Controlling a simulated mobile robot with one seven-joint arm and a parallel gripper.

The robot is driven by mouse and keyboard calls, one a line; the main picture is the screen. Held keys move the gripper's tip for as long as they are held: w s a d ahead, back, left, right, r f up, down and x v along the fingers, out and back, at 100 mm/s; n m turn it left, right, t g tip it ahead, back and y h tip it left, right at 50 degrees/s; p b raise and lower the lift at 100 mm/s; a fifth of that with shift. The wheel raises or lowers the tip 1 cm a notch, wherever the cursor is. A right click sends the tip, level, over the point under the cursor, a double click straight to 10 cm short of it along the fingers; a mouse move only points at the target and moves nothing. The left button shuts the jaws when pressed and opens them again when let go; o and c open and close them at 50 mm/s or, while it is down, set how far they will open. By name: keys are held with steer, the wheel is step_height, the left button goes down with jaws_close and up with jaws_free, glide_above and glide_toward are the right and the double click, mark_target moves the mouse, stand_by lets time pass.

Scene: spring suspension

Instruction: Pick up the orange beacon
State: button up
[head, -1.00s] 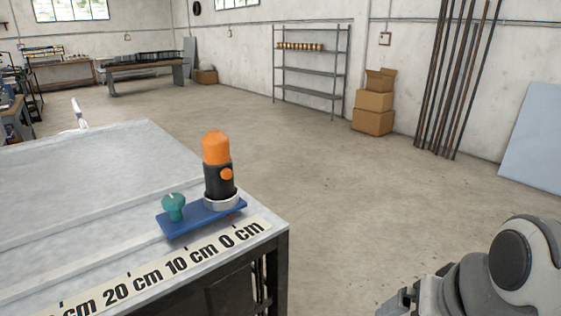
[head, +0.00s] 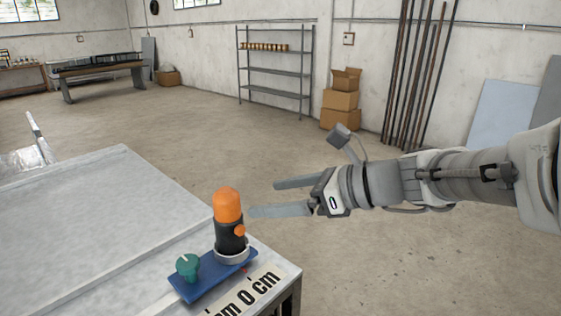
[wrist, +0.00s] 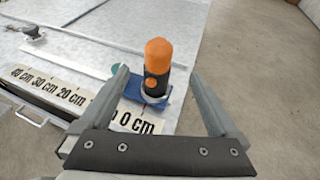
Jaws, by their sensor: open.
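The orange beacon (head: 228,207) has an orange cap, a black body with an orange knob on its side, and a pale ring at its base. It stands upright on a blue plate (head: 196,287) near the table corner, beside a teal knob (head: 188,266). My gripper (head: 262,198) is open and empty, reaching in from the right with its fingers pointing at the beacon. In the wrist view, the beacon (wrist: 158,62) stands ahead of my gripper (wrist: 165,75), roughly centred in line with the gap between the fingers. The teal knob (wrist: 115,69) is partly hidden behind the left finger.
The grey table (head: 85,220) has a raised strip and a printed centimetre scale (head: 245,297) along its front edge. A small metal fitting (wrist: 33,32) sits on the far table part. Open floor lies right of the table; shelves (head: 275,70) and boxes (head: 340,100) stand far back.

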mark_target(238, 201)
steer(key=x, duration=0.9)
steer(key=shift+f+p+x, duration=0.15)
steer(key=shift+p+x, duration=0.1)
steer(key=shift+x, duration=1.05)
steer(key=shift+f+p+x, duration=0.1)
steer(key=shift+p+x, duration=0.1)
steer(key=shift+x, duration=1.1)
steer(key=shift+d, duration=0.1)
jaws_close()
